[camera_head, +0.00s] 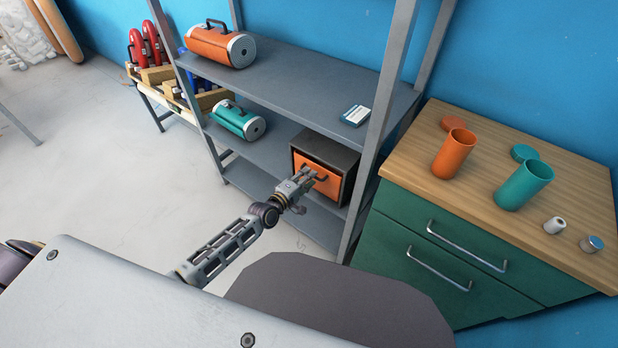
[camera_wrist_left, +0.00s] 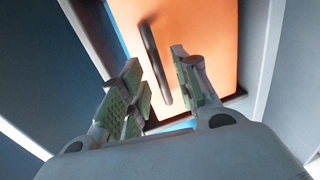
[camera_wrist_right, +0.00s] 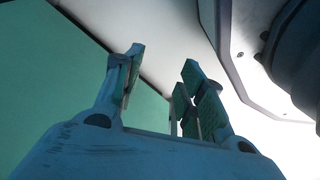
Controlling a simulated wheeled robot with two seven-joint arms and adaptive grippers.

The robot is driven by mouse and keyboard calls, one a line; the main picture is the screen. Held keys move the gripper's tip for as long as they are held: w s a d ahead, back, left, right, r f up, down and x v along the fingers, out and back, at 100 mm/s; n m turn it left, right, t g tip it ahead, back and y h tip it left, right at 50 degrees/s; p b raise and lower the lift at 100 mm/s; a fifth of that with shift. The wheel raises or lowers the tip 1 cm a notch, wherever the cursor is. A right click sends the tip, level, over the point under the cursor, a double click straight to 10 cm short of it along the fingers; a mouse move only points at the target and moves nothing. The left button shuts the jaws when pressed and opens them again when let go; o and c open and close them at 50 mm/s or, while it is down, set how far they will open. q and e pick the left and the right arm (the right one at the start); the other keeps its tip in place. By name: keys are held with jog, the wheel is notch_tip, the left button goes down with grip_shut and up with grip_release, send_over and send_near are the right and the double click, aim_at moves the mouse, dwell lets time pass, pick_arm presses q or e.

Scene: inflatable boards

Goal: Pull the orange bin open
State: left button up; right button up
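The orange bin (camera_head: 324,182) is an orange-fronted drawer in a dark grey box (camera_head: 350,162) on the shelf rack. It looks closed or nearly so. My left gripper (camera_head: 309,178) is in front of it, partly hiding the front and handle. In the left wrist view the orange front (camera_wrist_left: 205,40) fills the upper middle. Its dark bar handle (camera_wrist_left: 152,55) shows between the two open fingers of my left gripper (camera_wrist_left: 157,72), with no clear contact. My right gripper (camera_wrist_right: 162,80) is open and empty, seen only in the right wrist view, near a green surface.
Grey rack posts (camera_head: 380,115) stand beside the box. A green cabinet (camera_head: 400,265) with a wooden top (camera_head: 560,190) is to the right, holding orange and teal cups. Orange (camera_head: 215,45) and teal (camera_head: 236,120) canisters sit on the shelves. Open floor (camera_head: 120,180) lies left.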

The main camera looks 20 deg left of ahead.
pick_arm(q)
jog(key=shift+w+d+f, duration=0.1)
jog(key=shift+w+d, duration=0.15)
jog(key=shift+w, duration=0.3)
grip_shut()
